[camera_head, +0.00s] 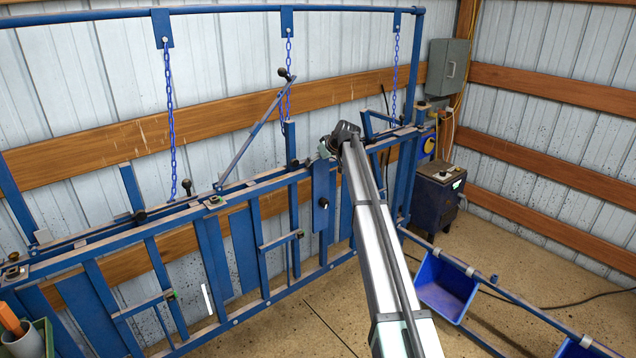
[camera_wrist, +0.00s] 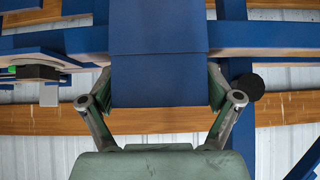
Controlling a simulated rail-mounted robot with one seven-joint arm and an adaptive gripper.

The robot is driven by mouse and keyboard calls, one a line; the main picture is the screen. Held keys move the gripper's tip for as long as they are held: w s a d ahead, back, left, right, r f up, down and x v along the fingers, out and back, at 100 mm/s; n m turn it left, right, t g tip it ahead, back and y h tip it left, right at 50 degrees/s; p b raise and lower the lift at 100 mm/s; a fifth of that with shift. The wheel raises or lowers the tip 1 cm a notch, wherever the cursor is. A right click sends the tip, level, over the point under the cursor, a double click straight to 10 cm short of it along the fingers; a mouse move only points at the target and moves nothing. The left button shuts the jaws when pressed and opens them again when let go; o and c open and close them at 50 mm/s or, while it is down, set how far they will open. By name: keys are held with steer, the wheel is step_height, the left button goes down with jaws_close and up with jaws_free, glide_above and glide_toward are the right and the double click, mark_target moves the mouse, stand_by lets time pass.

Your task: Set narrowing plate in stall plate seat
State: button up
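The narrowing plate appears to be the flat blue plate (camera_head: 320,188) that stands upright against the blue stall frame (camera_head: 262,183) in the head view, below my gripper (camera_head: 327,150). In the wrist view the blue plate (camera_wrist: 158,82) lies between the two fingers of my gripper (camera_wrist: 160,92). The green finger pads sit against its left and right edges, so the gripper looks shut on it. The plate crosses the frame's top rail (camera_wrist: 262,38). The stall plate seat cannot be told apart from the frame; whether the plate sits in it is unclear.
Blue chains (camera_head: 170,110) hang from the overhead bar. A slanted blue lever (camera_head: 250,135) with a black knob rises left of my gripper. The floor between frame and bin is mostly open.

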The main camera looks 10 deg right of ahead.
steer(key=c, duration=1.1)
steer(key=shift+r, duration=0.1)
steer(key=shift+w, duration=0.1)
steer(key=shift+r, duration=0.2)
steer(key=shift+r+b, duration=0.8)
steer(key=shift+r, duration=0.75)
steer(key=s+d+b, duration=0.2)
steer(key=s+d, duration=0.2)
steer(key=s, duration=0.3)
steer(key=s+d+b, duration=0.2)
steer(key=s+d, duration=0.3)
steer(key=s, duration=0.3)
steer(key=shift+s+d+b, duration=0.15)
steer(key=shift+d+b, duration=0.15)
steer(key=shift+b, duration=0.1)
